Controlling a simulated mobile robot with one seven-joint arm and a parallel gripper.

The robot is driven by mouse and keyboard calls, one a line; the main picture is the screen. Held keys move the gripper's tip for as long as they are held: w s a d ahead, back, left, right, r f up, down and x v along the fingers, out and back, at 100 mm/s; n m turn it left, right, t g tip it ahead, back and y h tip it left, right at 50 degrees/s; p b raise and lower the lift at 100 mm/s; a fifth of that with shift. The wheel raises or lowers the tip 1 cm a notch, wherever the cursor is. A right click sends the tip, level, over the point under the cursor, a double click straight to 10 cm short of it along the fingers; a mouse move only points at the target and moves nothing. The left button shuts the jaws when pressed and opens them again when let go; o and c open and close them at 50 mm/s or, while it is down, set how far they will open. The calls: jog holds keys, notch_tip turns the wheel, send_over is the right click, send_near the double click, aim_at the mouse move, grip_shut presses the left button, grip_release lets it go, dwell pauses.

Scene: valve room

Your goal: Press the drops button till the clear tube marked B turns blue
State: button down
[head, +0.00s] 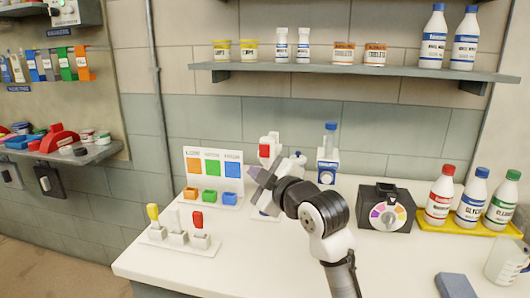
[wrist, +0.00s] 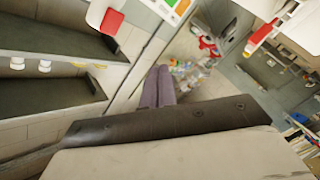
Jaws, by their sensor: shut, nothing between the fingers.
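My gripper (head: 260,176) is shut and empty, held above the white bench in front of a red-topped white device (head: 265,150). Its two purple-grey fingers lie together in the wrist view (wrist: 158,86). A pale, clear-looking tube (head: 176,220) stands between a yellow one and a red one in a white rack (head: 205,246) at the front left. Its marking is too small to read. A white stand with a blue-filled tube (head: 329,140) is behind my wrist, right of the gripper. I cannot tell which part is the drops button.
A colour card (head: 212,168) stands behind orange, green and blue blocks (head: 210,197). A black dial box (head: 386,208) is right of my arm. Several bottles stand on a yellow tray (head: 462,228). A shelf (head: 360,72) hangs above. The bench front is mostly clear left of my arm.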

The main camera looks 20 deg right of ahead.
aim_at(260, 152)
jog(key=shift+w+d, duration=0.1)
jog(key=shift+w, duration=0.05)
jog(key=w+d+p, duration=0.2)
jog(key=w+d, duration=0.2)
jog(key=w, duration=0.3)
jog(key=shift+d, duration=0.35)
jog(key=shift+w, duration=0.15)
dwell(1.9)
jog(key=shift+w+d, duration=0.25)
jog(key=shift+w+d, duration=0.3)
jog(key=shift+w, duration=0.1)
dwell(0.9)
jog(key=shift+s+a+b, duration=0.1)
jog(key=shift+b, duration=0.2)
jog(key=shift+s+a+b, duration=0.3)
jog(key=shift+s+a, duration=0.15)
jog(key=shift+s, duration=0.2)
jog(key=shift+s, duration=0.1)
